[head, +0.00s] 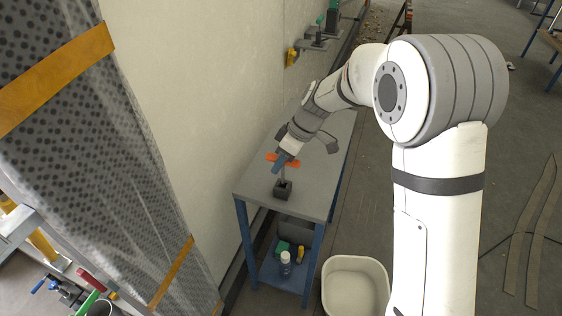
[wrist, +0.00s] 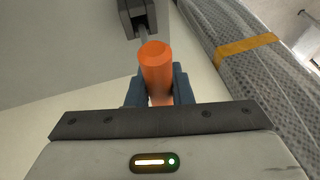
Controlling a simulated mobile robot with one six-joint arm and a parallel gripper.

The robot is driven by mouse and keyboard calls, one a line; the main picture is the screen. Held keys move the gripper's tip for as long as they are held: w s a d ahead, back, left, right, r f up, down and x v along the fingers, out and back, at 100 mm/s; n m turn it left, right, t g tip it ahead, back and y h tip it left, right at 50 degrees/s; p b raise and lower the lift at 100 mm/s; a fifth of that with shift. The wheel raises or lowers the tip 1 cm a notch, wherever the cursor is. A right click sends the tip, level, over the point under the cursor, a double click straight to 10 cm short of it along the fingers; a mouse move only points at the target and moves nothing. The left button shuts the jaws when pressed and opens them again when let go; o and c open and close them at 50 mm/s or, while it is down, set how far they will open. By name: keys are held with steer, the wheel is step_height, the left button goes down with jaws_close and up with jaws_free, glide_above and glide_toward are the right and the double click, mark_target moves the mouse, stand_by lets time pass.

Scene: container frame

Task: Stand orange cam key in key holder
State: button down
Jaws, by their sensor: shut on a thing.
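The orange cam key (head: 270,157) is in my gripper (head: 280,165), above the grey table top. In the wrist view, the orange handle of the key (wrist: 155,66) lies between the two blue fingers of my gripper (wrist: 158,92), which are shut on it. A thin grey shaft runs from the handle toward the dark key holder (wrist: 134,18). In the head view, the key holder (head: 283,190) is a small dark block near the table's front end, just below the gripper. The shaft's tip meets the holder in the picture; I cannot tell whether it is inside.
The grey table (head: 318,180) has free room around the holder. A lower shelf (head: 283,280) carries a spray bottle (head: 286,264) and small coloured items. A white bin (head: 354,287) stands right of the table. A pale wall (head: 200,110) runs close along the left.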

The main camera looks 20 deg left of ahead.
steer(key=shift+f+b, duration=2.2)
steer(key=shift+f, duration=0.1)
steer(key=c, duration=1.2)
jaws_free()
steer(key=v, duration=0.7)
steer(key=shift+d+r, duration=0.2)
steer(key=shift+r, duration=0.15)
steer(key=shift+r+p, duration=1.65)
steer(key=shift+r, duration=1.35)
steer(key=s+d+r+m+t+h, duration=0.15)
steer(key=s+d+m, duration=0.25)
steer(key=d, duration=0.4)
steer(key=s+d+r+m+t+h, duration=0.15)
steer(key=s+d+m, duration=0.25)
steer(key=d, duration=0.4)
steer(key=s+d+f+m+t+h, duration=0.1)
steer(key=s+d+f+m, duration=0.1)
steer(key=s+d+m, duration=0.6)
steer(key=s+d+p, duration=0.1)
steer(key=s+d, duration=0.3)
steer(key=shift+s+d+m+t+h, duration=0.2)
steer(key=shift+s+m+t+h, duration=0.1)
steer(key=shift+s+h, duration=0.1)
